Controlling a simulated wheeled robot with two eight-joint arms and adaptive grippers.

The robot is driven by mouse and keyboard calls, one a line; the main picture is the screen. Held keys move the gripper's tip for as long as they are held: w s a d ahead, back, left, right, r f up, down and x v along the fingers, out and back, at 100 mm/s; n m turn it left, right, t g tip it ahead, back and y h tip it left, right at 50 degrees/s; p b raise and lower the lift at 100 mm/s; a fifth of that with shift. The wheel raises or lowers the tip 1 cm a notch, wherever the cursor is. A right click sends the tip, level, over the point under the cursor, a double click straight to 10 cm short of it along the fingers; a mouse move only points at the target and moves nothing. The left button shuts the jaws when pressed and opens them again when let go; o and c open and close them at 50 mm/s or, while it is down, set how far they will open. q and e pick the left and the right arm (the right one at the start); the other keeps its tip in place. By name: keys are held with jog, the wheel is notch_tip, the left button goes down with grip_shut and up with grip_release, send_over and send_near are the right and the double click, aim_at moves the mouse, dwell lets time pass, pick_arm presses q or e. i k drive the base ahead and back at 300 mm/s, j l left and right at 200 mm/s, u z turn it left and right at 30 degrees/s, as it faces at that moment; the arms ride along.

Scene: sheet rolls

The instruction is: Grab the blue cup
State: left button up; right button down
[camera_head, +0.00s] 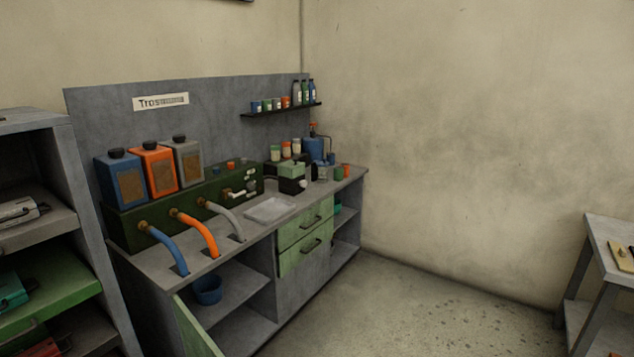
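Several blue items are in view, and I cannot tell which one the task means. A small blue cup-like container (256,106) stands at the left end of the dark wall shelf, beside other small coloured ones. A wider blue tub (207,290) sits on the shelf inside the open cabinet under the counter. A small blue item (331,158) stands at the far right of the counter, near a green cup (339,173) and a small orange one (347,170). Neither of my grippers is in view.
The grey counter (210,262) carries a dark green machine with blue, orange and grey hoses, and a pale tray (269,209). A green cabinet door (195,328) hangs open. A rack stands left, a table (602,232) right. The floor between is clear.

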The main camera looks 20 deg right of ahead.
aim_at(330, 157)
jog(key=i+l, duration=0.1)
jog(key=l, duration=0.3)
jog(key=i+l+z, duration=0.1)
jog(key=l, duration=0.3)
jog(key=i+l, duration=0.1)
jog(key=l, duration=0.3)
jog(key=i+l+z, duration=0.1)
jog(key=l, duration=0.25)
jog(key=i+l, duration=0.1)
jog(key=l, duration=0.3)
jog(key=i+l+z, duration=0.15)
jog(key=l, duration=0.2)
jog(key=i+l, duration=0.1)
jog(key=l, duration=0.3)
jog(key=i+l+z, duration=0.25)
jog(key=i+l, duration=0.15)
jog(key=i, duration=0.4)
jog(key=i+l+z, duration=0.25)
jog(key=i, duration=0.55)
jog(key=i+l+z, duration=0.1)
jog(key=i+z, duration=0.15)
jog(key=i, duration=0.6)
jog(key=i+j+z, duration=0.35)
jog(key=i+j, duration=1.1)
